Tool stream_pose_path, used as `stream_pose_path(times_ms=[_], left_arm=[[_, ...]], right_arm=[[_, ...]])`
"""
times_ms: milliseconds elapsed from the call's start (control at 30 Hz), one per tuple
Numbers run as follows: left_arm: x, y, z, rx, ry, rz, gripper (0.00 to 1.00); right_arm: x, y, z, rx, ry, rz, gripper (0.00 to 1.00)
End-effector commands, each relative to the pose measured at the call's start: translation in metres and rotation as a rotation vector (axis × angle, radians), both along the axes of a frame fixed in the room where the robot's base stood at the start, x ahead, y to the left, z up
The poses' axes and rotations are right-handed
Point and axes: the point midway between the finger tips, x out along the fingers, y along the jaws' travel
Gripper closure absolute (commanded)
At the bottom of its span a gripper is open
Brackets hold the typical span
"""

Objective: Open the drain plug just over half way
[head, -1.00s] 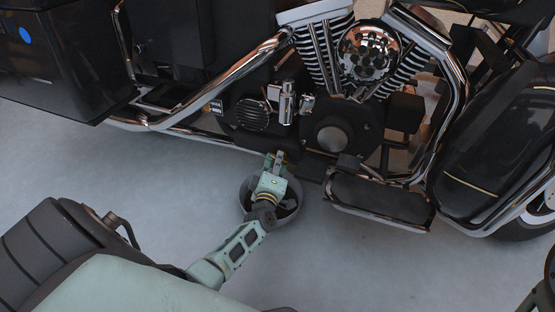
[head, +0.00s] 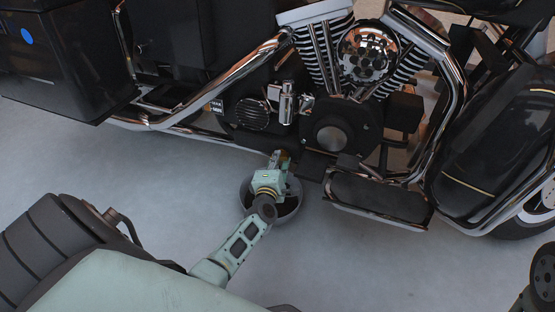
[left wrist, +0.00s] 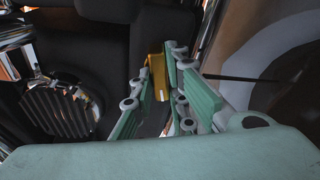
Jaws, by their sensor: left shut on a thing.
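The drain plug (left wrist: 157,76) is a yellow, brass-like piece low on the motorcycle, showing between my left fingertips in the left wrist view. My left gripper (left wrist: 160,85) is shut on it; the gripper also shows in the head view (head: 280,160), at the lower edge of the engine. In the head view the fingers and the wrist cover most of the plug, and how far it is turned cannot be read. The round dark pan (head: 294,214) lies on the floor beneath my left gripper. My right gripper is not clearly in view.
The black and chrome motorcycle (head: 345,135) fills the upper part of the head view. A footboard (head: 380,197) juts out right of my gripper, and a chrome exhaust pipe (head: 215,88) runs to the left. The pale floor (head: 370,265) in front is clear.

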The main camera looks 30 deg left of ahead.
Motion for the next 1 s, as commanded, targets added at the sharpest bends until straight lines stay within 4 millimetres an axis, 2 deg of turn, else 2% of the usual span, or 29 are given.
stream_pose_path(times_ms=[433, 467, 667, 1000], left_arm=[[0.0003, -0.0012, -0.0004, -0.012, -0.001, -0.001, 1.0], [0.0003, -0.0012, -0.0004, -0.011, -0.001, -0.001, 0.85], [0.0003, -0.0008, -0.0002, -0.01, -0.001, 0.0, 0.68], [-0.0017, -0.0012, 0.0, -0.01, -0.002, 0.0, 0.67]], right_arm=[[-0.0003, -0.0003, 0.0001, 0.002, -0.001, 0.002, 1.0], [-0.0004, -0.0003, 0.0002, 0.002, -0.001, 0.002, 1.0], [-0.0006, -0.0003, 0.0001, 0.002, -0.001, 0.002, 1.0], [-0.0013, -0.0015, 0.0005, 0.007, -0.003, 0.003, 1.0]])
